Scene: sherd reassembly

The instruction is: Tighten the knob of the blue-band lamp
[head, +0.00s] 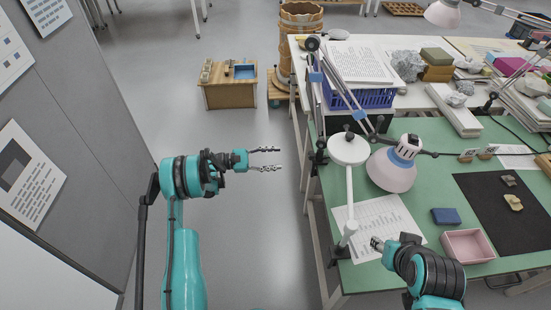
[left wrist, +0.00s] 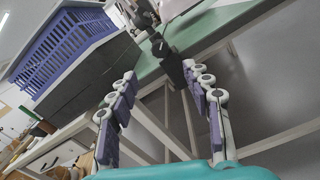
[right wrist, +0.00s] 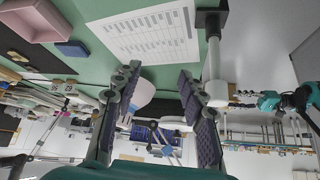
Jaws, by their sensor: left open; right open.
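The blue-band lamp has a pale shade (head: 391,172) with a blue band near its top and hangs over the green bench. Its jointed arm has blue fittings and runs up to the back left. In the left wrist view a black knob (left wrist: 159,47) sits on a dark clamp at the bench edge, beyond my fingertips. I cannot tell for sure that it belongs to this lamp. My left gripper (head: 280,158) is open and empty, left of the bench and apart from it. My right gripper (head: 378,243) is open and empty over the paper sheet.
A white round-headed lamp (head: 348,150) stands on a white post by the front-left bench edge. A blue crate (head: 362,98), pink tray (head: 468,246), blue block (head: 446,216) and black mat (head: 490,212) are on the benches. The floor around my left gripper is clear.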

